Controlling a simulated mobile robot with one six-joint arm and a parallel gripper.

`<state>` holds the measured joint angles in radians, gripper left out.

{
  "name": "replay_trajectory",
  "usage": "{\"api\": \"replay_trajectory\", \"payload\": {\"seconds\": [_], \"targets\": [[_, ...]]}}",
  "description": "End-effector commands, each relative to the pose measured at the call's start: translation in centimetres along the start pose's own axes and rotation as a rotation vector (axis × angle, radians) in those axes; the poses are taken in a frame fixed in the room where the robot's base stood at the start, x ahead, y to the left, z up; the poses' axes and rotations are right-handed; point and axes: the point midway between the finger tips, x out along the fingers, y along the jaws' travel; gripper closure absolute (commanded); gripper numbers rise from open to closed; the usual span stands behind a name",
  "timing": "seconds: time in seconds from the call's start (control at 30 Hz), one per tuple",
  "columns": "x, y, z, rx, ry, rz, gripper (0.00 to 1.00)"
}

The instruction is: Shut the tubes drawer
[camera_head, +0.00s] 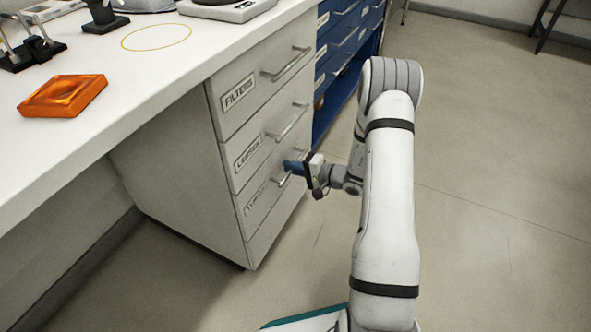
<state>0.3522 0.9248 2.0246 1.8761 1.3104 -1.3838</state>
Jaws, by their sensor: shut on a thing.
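The tubes drawer (270,199) is the lowest labelled drawer in the white cabinet under the bench. Its label is hard to read from here. Its front looks about flush with the drawers above, though I cannot tell whether a small gap is left. My gripper (291,168) is at this drawer's bar handle (284,181), with its blue fingers shut on it. The fingers hide part of the handle.
Above are the drawers labelled filters (255,90) and lenses (262,138), both looking shut, with bar handles. A blue drawer unit (345,45) stands beyond. The white bench top (130,85) holds an orange tray (63,95). The floor (480,200) to the right is clear.

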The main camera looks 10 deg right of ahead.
Motion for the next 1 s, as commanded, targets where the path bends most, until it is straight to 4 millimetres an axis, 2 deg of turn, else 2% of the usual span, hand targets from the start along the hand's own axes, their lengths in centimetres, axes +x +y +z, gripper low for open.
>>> {"api": "replay_trajectory", "payload": {"seconds": [0.03,0.07,0.23,0.47,0.57,0.8,1.0], "targets": [[0.2,-0.2,0.1,-0.003,-0.006,-0.003,1.0],[0.2,-0.2,0.1,-0.003,-0.006,-0.003,0.87],[0.0,-0.1,0.0,-0.001,-0.001,-0.003,0.74],[-0.2,-0.1,-0.1,0.0,0.002,-0.003,0.74],[-1.0,-0.2,-0.1,0.001,0.003,-0.002,0.74],[-5.2,-0.3,-0.2,0.002,0.006,-0.002,0.74],[-7.6,-0.1,-0.1,0.001,0.004,-0.003,0.74]]}}
